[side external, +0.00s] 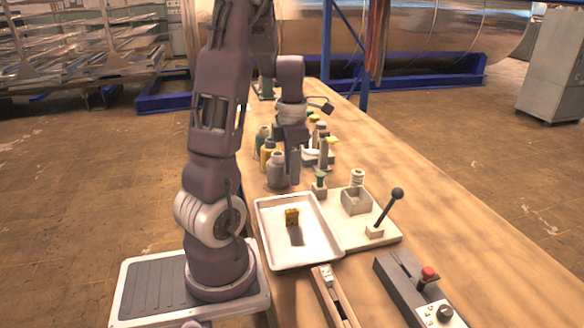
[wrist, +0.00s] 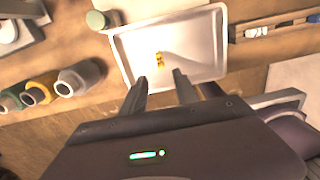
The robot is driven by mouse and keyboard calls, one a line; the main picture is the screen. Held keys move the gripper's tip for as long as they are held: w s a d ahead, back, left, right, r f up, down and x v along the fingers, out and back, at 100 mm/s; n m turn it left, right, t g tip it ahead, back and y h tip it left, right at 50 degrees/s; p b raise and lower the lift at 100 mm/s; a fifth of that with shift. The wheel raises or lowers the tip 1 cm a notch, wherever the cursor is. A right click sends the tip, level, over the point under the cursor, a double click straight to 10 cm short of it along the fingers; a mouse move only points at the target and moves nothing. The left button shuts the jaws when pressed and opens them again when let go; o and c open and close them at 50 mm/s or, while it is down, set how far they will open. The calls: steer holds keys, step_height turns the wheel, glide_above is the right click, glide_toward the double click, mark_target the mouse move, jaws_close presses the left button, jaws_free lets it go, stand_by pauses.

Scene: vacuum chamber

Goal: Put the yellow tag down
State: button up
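The yellow tag (side external: 292,216) is in the white tray (side external: 268,247), near the tray's middle, with a dark shadow beside it. In the wrist view the small yellow tag (wrist: 160,59) shows inside the tray (wrist: 205,68), beyond my fingertips. My gripper (wrist: 160,78) has its two fingers apart, with nothing between them. In the side view my gripper (side external: 292,165) is above the bench, behind the tray and close to the bottles, apart from the tag. Its fingertips are hard to make out there.
Several bottles, including a grey one (side external: 278,172), stand behind the tray. A lever with a black knob (side external: 397,193) rises from a pale plate right of the tray. The bench's right side is clear.

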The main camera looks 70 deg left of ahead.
steer(key=w+d+r+m+t, duration=0.2)
steer(key=w+d+r+m, duration=0.1)
steer(key=d+r+m, duration=0.55)
steer(key=s+d+r+m+t, duration=0.1)
steer(key=s+d+m, duration=0.3)
steer(key=d+m, duration=0.5)
steer(key=s+d+r+m+t, duration=0.2)
steer(key=d+m, duration=0.7)
steer(key=m, duration=0.9)
steer(key=shift+s+d+r+t, duration=0.2)
steer(key=shift+s+r+t, duration=0.1)
steer(key=shift+s, duration=0.55)
